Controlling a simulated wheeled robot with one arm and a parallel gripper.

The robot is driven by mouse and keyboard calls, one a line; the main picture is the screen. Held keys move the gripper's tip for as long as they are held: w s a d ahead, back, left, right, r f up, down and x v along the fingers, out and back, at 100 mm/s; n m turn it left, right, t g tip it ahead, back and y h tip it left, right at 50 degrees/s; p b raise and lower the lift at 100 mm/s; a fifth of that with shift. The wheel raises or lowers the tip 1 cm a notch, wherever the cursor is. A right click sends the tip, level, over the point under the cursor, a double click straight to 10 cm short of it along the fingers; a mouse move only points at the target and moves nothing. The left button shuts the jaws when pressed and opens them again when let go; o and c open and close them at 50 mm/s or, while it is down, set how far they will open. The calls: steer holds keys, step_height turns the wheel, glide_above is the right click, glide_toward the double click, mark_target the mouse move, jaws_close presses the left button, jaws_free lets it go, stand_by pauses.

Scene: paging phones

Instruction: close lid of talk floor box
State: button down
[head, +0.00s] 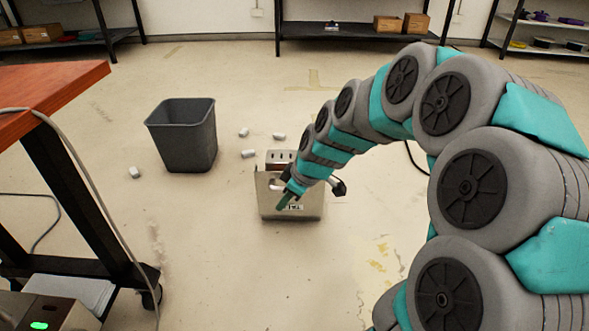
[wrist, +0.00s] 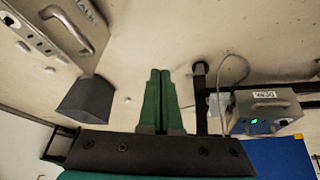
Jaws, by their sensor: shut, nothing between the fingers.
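The talk floor box (head: 268,203) is a pale metal box standing on the floor in the middle of the head view. A slotted panel (head: 280,157) shows at its back, and a dark label is on its front. My arm hides part of it, and I cannot tell how far its lid is open. In the wrist view the box (wrist: 30,33) is at the upper left, with a curved handle and part of its lettering visible. In the wrist view the gripper (wrist: 160,72) points away from the box.
A grey bin (head: 182,140) stands left of the box, with several small white pieces (head: 248,154) on the floor between and around them. An orange-topped table (head: 50,90) is at the left. Another box with a green light (wrist: 265,112) is beneath it. Shelves line the back wall.

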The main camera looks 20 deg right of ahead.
steer(key=w+d+f+n+t+h+p, duration=0.1)
steer(key=w+d+f+n+t+p, duration=0.15)
steer(key=w+d, duration=0.95)
steer(key=shift+t, duration=0.35)
steer(key=x, duration=0.4)
steer(key=w+b+x, duration=0.1)
steer(key=x, duration=0.3)
steer(key=r+x, duration=0.1)
steer(key=x, duration=0.3)
steer(key=shift+w+f+b, duration=0.2)
steer(key=shift+w+b, duration=0.15)
steer(key=shift+w, duration=0.15)
steer(key=shift+w+d, duration=0.3)
steer(key=shift+w, duration=0.5)
